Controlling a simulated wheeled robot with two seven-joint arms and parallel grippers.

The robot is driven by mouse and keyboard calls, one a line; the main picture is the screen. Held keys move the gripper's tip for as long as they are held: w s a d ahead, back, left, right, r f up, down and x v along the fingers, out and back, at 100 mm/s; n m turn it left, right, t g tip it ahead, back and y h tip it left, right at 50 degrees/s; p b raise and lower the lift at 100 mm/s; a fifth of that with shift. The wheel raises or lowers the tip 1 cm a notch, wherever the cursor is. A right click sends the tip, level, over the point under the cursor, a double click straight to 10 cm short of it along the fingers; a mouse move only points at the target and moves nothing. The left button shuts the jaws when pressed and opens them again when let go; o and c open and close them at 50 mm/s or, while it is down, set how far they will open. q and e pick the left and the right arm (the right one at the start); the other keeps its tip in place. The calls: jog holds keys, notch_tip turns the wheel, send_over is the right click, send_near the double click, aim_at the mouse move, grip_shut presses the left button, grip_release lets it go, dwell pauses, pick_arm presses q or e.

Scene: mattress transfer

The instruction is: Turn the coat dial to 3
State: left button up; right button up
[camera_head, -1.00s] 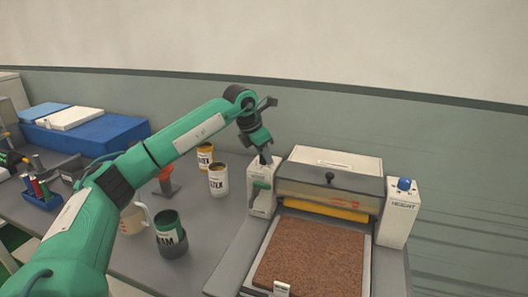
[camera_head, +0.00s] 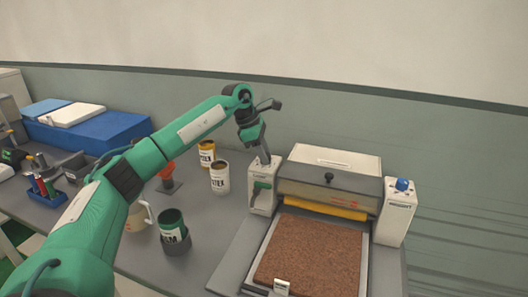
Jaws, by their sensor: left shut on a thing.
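The coat dial sits on top of the white box (camera_head: 261,202) at the left side of the coating machine. My left gripper (camera_head: 264,160) points down onto the top of this box and is shut on the dial. The fingers hide the dial, so its number cannot be read. A green lever shows on the front of the box. My right gripper is not in view.
A blue height knob (camera_head: 402,184) tops the white box at the machine's right. A brown slab (camera_head: 311,255) lies on the machine bed. Labelled cans (camera_head: 220,177), a green-black can (camera_head: 174,232) and a mug (camera_head: 137,216) stand left of the machine, below my left arm.

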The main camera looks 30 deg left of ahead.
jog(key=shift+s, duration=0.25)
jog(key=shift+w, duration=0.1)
pick_arm(q)
jog(key=o, duration=1)
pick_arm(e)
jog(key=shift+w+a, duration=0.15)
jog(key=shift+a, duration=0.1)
pick_arm(q)
jog(key=shift+r, duration=0.1)
jog(key=b+v, duration=0.1)
jog(key=v, duration=1.2)
jog(key=shift+a+r, duration=0.1)
jog(key=shift+r, duration=0.25)
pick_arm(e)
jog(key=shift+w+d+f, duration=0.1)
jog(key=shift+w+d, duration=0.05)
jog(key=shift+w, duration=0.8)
